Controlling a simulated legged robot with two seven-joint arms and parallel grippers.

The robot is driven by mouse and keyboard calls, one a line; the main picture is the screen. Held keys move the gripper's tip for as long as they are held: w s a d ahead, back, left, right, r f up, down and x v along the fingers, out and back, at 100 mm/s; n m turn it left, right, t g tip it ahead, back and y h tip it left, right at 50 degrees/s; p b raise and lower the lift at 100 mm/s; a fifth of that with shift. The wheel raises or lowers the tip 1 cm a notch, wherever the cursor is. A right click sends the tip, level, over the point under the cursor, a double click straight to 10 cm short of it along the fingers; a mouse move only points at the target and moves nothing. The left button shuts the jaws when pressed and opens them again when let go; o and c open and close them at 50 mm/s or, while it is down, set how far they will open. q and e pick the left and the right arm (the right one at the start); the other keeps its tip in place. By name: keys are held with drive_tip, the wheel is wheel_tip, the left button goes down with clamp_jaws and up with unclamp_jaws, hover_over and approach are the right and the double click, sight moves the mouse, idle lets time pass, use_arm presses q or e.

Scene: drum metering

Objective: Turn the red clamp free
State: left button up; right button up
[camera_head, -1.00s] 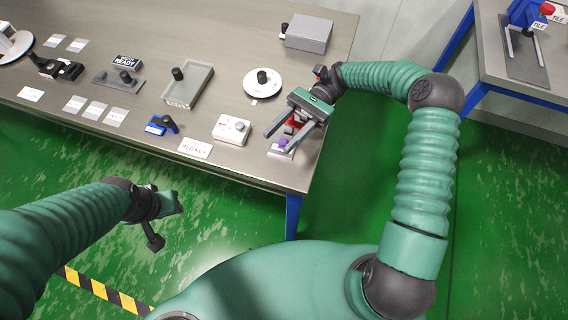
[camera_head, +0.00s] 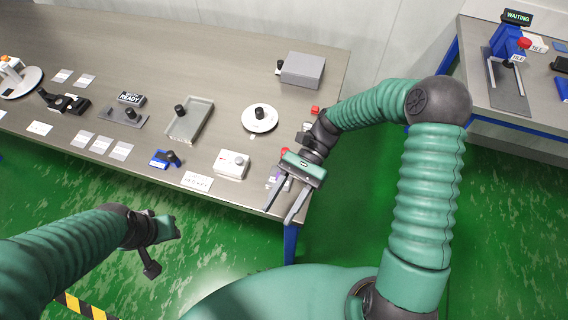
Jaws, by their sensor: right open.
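My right gripper (camera_head: 279,216) is open, its two fingers pointing toward the front edge at the table's right end. Nothing shows held between them. A small red part (camera_head: 284,150), perhaps the red clamp, shows just behind the gripper body, which hides most of it. A purple piece (camera_head: 275,173) on a light base shows beside the left finger. A second small red piece (camera_head: 315,110) lies farther back near the table's right edge. I cannot tell which red piece is the clamp. My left gripper (camera_head: 166,229) hangs in front of the table, away from these parts; its jaws are unclear.
On the table (camera_head: 215,55) are a white box with a knob (camera_head: 232,164), a round white dial (camera_head: 260,119), a grey tray (camera_head: 190,121), a blue clamp-like part (camera_head: 165,159) and a grey box (camera_head: 303,70). A second table with a blue stand (camera_head: 508,42) is at right.

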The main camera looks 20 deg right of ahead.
drive_tip(key=w+d+r+n+t+h+p, duration=0.35)
drive_tip(key=w+r+h+p, duration=0.3)
drive_tip(key=p, duration=0.25)
drive_tip(key=n+t+h+p, duration=0.2)
drive_tip(key=t+h+p, duration=0.3)
drive_tip(key=t, duration=0.1)
approach(285, 149)
drive_tip(key=shift+y, duration=0.35)
drive_tip(key=f+p, duration=0.1)
drive_tip(key=f, duration=0.5)
drive_tip(key=f+p, duration=0.1)
drive_tip(key=f, duration=0.2)
drive_tip(key=shift+d+f+p, duration=0.25)
drive_tip(key=shift+p, duration=0.05)
drive_tip(key=shift+d, duration=0.1)
drive_tip(key=shift+c, duration=0.8)
use_arm(q)
drive_tip(key=w+v, duration=0.2)
drive_tip(key=v, duration=0.8)
drive_tip(key=w+r+v, duration=0.1)
drive_tip(key=w+v, duration=0.1)
drive_tip(key=v, duration=0.7)
drive_tip(key=shift+d+r, duration=0.15)
drive_tip(key=shift+r, duration=0.25)
use_arm(e)
clamp_jaws()
